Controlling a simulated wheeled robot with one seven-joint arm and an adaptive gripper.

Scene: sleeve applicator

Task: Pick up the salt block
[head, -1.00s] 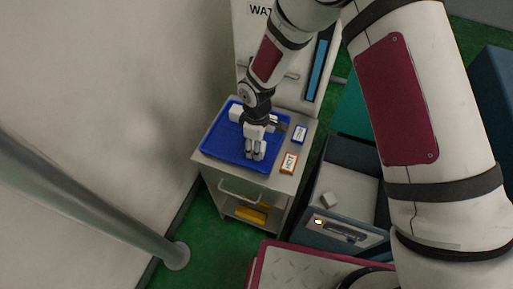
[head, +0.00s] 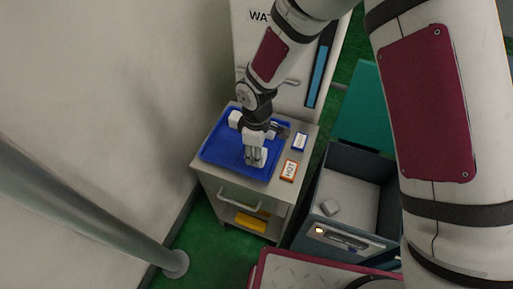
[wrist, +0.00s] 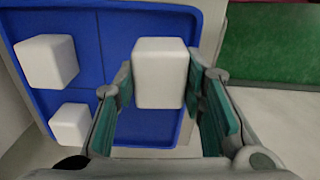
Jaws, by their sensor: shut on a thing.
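A plain white block (wrist: 160,75), which I take to be the salt block, sits between my gripper's fingers in the wrist view. My gripper (head: 255,160) is shut on it over the blue tray (head: 222,155). Two more white blocks, (wrist: 47,62) and (wrist: 70,125), stand on the tray at the left of the wrist view. They look much like the held one. In the head view my gripper largely hides the held block. I cannot tell whether the held block is clear of the tray.
The tray lies on a grey cart (head: 230,181). A HOT label block (head: 289,171) and a blue-edged label block (head: 299,142) lie right of the tray. A grey pole (head: 90,218) stands at left.

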